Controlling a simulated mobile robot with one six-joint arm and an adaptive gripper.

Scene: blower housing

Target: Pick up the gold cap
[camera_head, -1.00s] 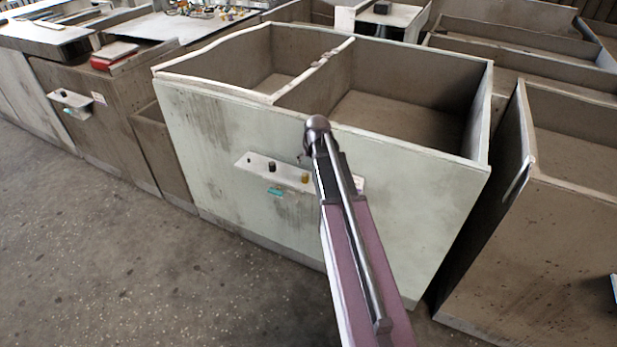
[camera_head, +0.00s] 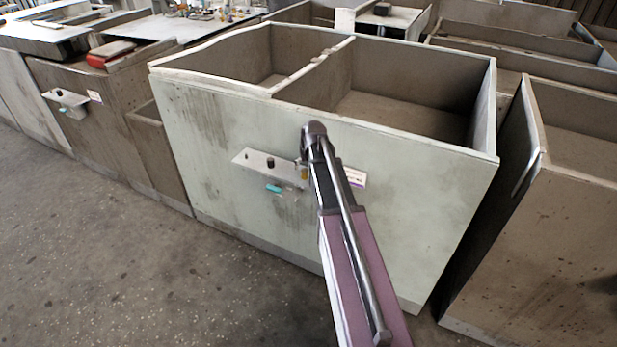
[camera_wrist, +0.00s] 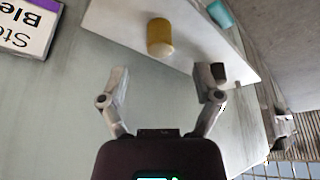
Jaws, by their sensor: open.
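The gold cap (camera_wrist: 160,37) is a short yellow-gold cylinder on a pale shelf plate (camera_wrist: 195,22) in the wrist view. In the head view the gold cap (camera_head: 303,173) shows at the right end of the small shelf on the front of the pale green housing, partly beside my arm. My gripper (camera_wrist: 165,78) is open and empty, its two fingers spread apart. The cap lies ahead of the fingertips, between their lines, and is not touched. In the head view my gripper is mostly hidden behind my arm.
The shelf (camera_head: 245,158) also bears a black knob (camera_head: 270,162). A teal piece (camera_head: 273,188) is just below it; a teal piece (camera_wrist: 221,13) also shows in the wrist view. A white-and-purple label (camera_head: 355,177) is right of my arm. Open floor (camera_head: 130,250) lies in front.

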